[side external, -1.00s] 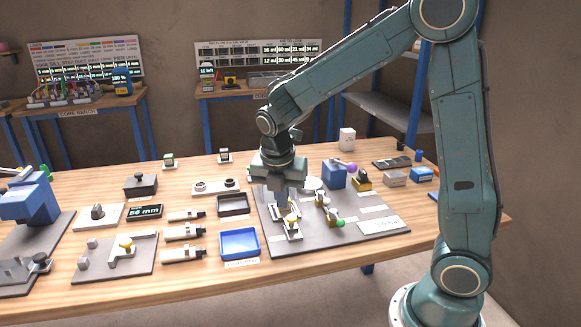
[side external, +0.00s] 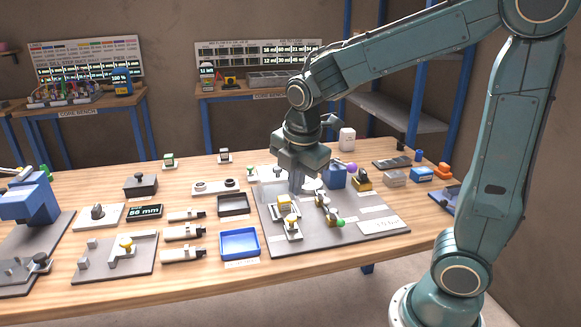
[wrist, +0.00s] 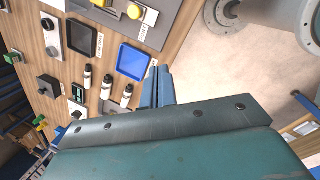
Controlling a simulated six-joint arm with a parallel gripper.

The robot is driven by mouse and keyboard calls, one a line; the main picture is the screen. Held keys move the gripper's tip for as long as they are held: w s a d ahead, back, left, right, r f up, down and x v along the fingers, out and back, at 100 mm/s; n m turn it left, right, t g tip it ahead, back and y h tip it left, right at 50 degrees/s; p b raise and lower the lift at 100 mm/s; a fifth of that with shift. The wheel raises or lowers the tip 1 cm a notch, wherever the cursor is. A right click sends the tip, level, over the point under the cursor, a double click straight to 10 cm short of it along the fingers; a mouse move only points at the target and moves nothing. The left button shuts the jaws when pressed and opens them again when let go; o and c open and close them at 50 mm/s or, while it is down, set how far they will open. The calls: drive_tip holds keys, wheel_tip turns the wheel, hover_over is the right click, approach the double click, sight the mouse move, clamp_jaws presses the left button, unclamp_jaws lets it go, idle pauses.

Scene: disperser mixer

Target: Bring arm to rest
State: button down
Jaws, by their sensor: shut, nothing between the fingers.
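My gripper (side external: 297,187) points down above the back part of the grey plate (side external: 271,232) in the side view. Its fingers are together with nothing between them. In the wrist view the shut fingers (wrist: 158,84) show as blue-grey bars near the middle of the picture. My gripper is apart from the yellow-topped fixture (side external: 290,220) on the plate's front left. Whether the fingertips clear the plate is hard to tell from the side view.
A blue tray (side external: 239,243) and a dark tray (side external: 233,204) lie left of the plate. A blue block (side external: 334,177) and a green-knobbed part (side external: 340,223) are on the plate's right. A white bottle (side external: 346,139) stands behind. Several small tools lie further left.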

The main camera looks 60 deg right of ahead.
drive_tip(key=s+a+r+m+t+y, duration=0.1)
drive_tip(key=s+a+r+m, duration=0.1)
drive_tip(key=s+m, duration=0.5)
drive_tip(key=s+a+r+m+t, duration=0.1)
drive_tip(key=s+r+m+t, duration=0.1)
drive_tip(key=s+m, duration=0.5)
drive_tip(key=shift+s+a+r+m+t+y, duration=0.35)
drive_tip(key=shift+r+m, duration=0.2)
drive_tip(key=shift+m, duration=0.45)
